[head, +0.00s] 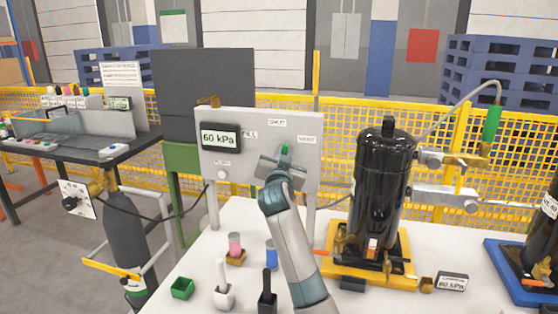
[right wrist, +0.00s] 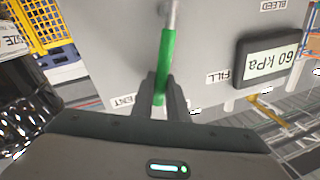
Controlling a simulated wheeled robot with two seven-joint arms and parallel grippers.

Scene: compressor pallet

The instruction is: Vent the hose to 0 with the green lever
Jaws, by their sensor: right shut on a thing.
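A grey panel (head: 235,165) carries a display (head: 220,137) reading 60 kPa. The green lever (head: 285,149) is on this panel, below the SHUT label (head: 277,123). FILL is to its left and VENT to its right. In the right wrist view, inverted, the green lever (right wrist: 165,60) runs from its pivot at the top edge down between the fingers, with VENT (right wrist: 125,100) left and FILL (right wrist: 222,77) right. My right gripper (right wrist: 162,95) is shut on the lever's free end, which points roughly toward SHUT. The SHUT label is not seen in that view. My left gripper is out of view.
A black cylinder (head: 381,185) stands on a yellow base right of the panel, with a hose rising to a green-sleeved fitting (head: 491,127). A grey bottle (head: 127,230) stands left.

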